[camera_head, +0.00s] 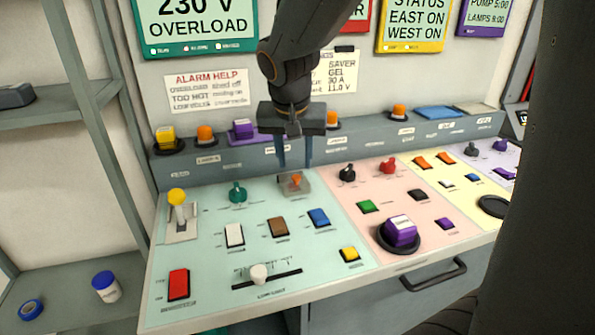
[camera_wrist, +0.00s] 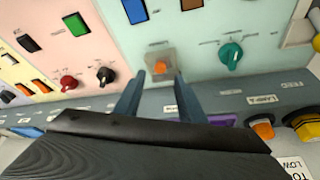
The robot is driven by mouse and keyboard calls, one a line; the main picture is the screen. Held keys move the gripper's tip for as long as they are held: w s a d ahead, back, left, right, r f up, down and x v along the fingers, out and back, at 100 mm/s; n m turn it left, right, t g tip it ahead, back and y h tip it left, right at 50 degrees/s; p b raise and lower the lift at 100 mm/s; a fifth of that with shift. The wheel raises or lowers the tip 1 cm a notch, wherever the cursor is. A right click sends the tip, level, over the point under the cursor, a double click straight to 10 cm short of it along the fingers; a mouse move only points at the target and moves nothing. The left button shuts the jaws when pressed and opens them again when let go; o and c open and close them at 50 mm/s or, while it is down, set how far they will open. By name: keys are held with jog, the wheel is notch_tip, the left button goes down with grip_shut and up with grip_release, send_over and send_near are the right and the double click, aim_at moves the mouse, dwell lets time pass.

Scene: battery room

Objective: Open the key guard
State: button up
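The key guard (camera_head: 294,185) is a small, greyish see-through cover over an orange key switch on the pale green panel. It looks closed, lying low over the orange part. In the wrist view the guard (camera_wrist: 161,64) lies just beyond my fingertips, roughly centred between them. My gripper (camera_head: 296,164) is open and empty, pointing down just behind and above the guard. Its two fingers (camera_wrist: 159,78) stand apart in the wrist view. I cannot tell whether a fingertip touches the guard.
A teal knob (camera_head: 238,192) is left of the guard, and a black knob (camera_head: 347,172) is to its right. Brown (camera_head: 278,227) and blue (camera_head: 318,217) rockers sit in front. A raised grey ledge (camera_head: 213,174) with coloured lamps runs behind.

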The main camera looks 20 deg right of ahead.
aim_at(296, 175)
jog(key=shift+x, duration=2.55)
grip_shut()
jog(key=shift+d, duration=0.25)
jog(key=shift+a, duration=0.25)
jog(key=shift+r+p, duration=0.2)
jog(key=shift+p, duration=0.25)
